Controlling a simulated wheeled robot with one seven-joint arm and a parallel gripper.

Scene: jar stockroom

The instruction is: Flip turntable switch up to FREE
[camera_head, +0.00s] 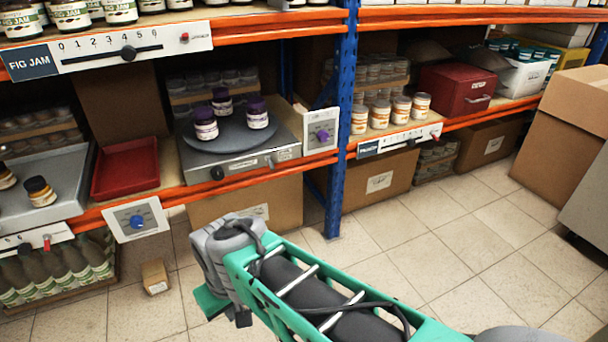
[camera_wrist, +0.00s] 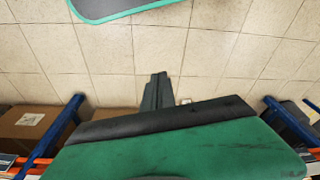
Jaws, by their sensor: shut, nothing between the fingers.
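The turntable (camera_head: 231,133) is a dark round plate on a metal base on the middle shelf, with three purple-lidded jars on it. Its front plate (camera_head: 242,164) carries a dark round knob (camera_head: 217,173) at the left and a small dark fitting near the middle. The switch's lettering and position are too small to read. My gripper (camera_wrist: 158,80) is shut and empty in the wrist view, over the tiled floor. In the head view my wrist is in front of and below the shelf, well apart from the turntable, and the fingertips are not clear. The wrist view does not show the turntable.
A white panel with a purple knob (camera_head: 323,137) stands right of the turntable, beside a blue post (camera_head: 341,110). A red tray (camera_head: 125,168) lies left, above a panel with a blue knob (camera_head: 137,220). A small carton (camera_head: 155,277) stands on the floor. Open floor lies right.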

